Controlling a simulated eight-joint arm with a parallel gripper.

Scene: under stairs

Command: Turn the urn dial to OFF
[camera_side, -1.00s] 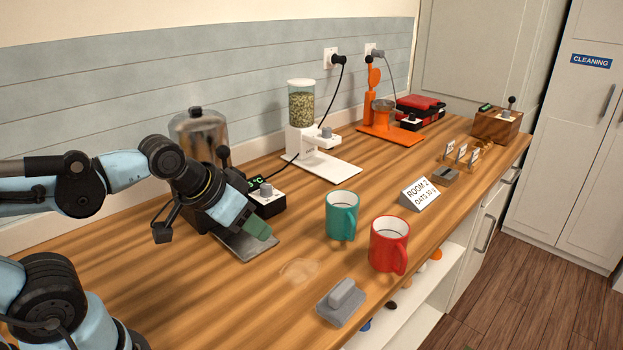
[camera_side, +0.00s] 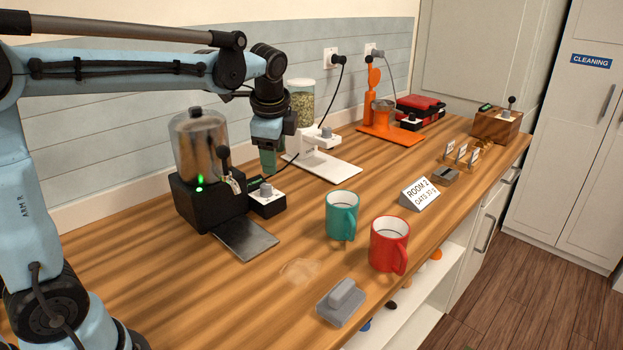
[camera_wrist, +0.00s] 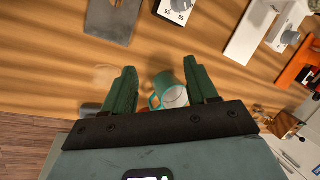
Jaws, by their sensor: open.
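The urn (camera_side: 200,150) is a steel tank on a black base at the left of the counter, with a green light lit on its front. Its dial (camera_side: 267,190) is a grey knob on a small white-topped black box beside the base. The dial's setting is too small to read. My gripper (camera_side: 268,163) is open and empty, pointing down above the dial box, apart from the knob. In the wrist view my gripper (camera_wrist: 162,78) shows two spread green fingers. The dial box (camera_wrist: 176,10) is at the top edge there, not between the fingers.
A teal mug (camera_side: 341,216) and a red mug (camera_side: 388,246) stand to the right, near a room sign (camera_side: 419,194). A white grain dispenser (camera_side: 305,140) is close behind my gripper. A steel drip tray (camera_side: 245,238) lies before the urn.

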